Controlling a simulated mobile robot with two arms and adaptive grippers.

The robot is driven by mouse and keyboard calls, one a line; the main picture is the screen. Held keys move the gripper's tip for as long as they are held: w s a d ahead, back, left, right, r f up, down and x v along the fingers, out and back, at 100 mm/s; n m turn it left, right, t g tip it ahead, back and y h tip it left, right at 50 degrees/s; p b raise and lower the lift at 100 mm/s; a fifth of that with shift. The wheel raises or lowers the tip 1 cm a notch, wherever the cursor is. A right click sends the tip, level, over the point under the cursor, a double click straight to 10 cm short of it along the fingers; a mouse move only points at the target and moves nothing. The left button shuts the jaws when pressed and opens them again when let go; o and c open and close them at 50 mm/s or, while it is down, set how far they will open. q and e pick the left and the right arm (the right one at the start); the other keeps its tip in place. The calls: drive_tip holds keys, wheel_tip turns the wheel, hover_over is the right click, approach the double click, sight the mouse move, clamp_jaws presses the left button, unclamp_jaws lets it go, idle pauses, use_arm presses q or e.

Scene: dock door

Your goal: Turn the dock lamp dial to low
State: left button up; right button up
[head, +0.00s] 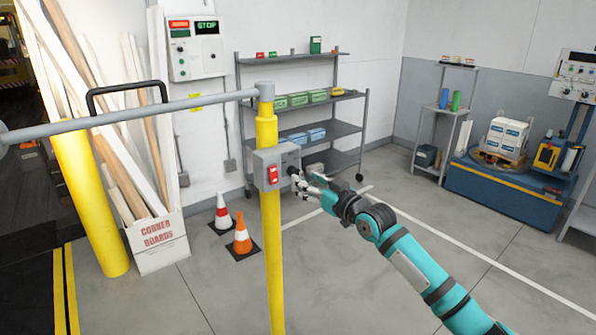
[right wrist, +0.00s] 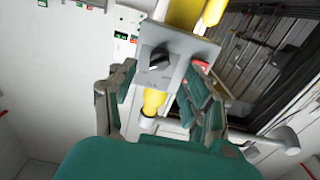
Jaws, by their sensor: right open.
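My right gripper (head: 302,180) is at the right side of the box. In the right wrist view its open fingers (right wrist: 160,90) stand on either side below the dial, with nothing between them clearly held. Contact with the dial cannot be told. My left gripper is not in view.
A grey rail (head: 150,112) runs left from the yellow post (head: 275,270). Two cones (head: 242,234) stand behind it on the floor. Corner boards in a white box (head: 158,240) lean at the left wall. A shelf rack (head: 300,110) stands behind.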

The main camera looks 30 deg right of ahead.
sight(294, 173)
drive_tip(key=w, duration=0.4)
drive_tip(key=shift+w+a+p, duration=0.2)
drive_tip(key=shift+w+p, duration=0.15)
drive_tip(key=shift+w, duration=0.05)
clamp_jaws()
